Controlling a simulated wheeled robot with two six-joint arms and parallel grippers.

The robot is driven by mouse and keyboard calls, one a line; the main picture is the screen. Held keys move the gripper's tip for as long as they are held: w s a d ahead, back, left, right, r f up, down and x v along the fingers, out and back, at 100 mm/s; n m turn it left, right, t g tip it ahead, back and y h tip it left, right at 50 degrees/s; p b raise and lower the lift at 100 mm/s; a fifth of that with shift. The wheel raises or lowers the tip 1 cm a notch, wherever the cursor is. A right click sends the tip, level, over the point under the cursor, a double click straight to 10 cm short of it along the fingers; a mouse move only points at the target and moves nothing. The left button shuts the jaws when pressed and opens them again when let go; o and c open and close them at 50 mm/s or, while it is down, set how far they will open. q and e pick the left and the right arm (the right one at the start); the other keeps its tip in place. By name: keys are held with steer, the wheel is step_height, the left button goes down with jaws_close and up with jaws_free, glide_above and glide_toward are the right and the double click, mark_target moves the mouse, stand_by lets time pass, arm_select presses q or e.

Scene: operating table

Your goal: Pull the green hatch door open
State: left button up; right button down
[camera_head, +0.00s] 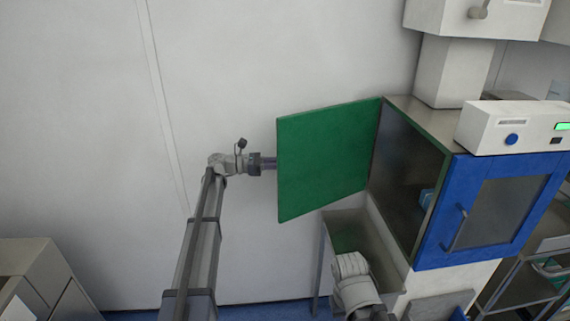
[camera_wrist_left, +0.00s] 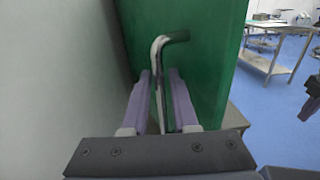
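The green hatch door (camera_head: 325,155) stands swung wide open to the left of the metal cabinet, showing the cabinet's dark inside. In the left wrist view the door (camera_wrist_left: 215,60) fills the middle, with a bent metal handle (camera_wrist_left: 160,75) on its face. My left gripper (camera_wrist_left: 160,95) has its two fingers on either side of the handle, with narrow gaps visible, so it looks open around it. In the head view the left gripper is at the door's left edge, its fingers hidden behind the door. Part of my right gripper (camera_wrist_left: 311,102) shows at the right edge of the left wrist view.
A blue-framed glass door (camera_head: 490,210) with a handle closes the cabinet's front. A white control box (camera_head: 515,127) sits on top. A metal basin (camera_head: 340,225) stands below the hatch. The white wall (camera_head: 80,130) lies close behind the door. Another cabinet (camera_head: 30,270) stands at lower left.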

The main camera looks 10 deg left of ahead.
arm_select(q)
steer(key=shift+a, duration=0.1)
steer(key=v, duration=0.7)
steer(key=shift+a, duration=0.3)
steer(key=shift+s, duration=0.1)
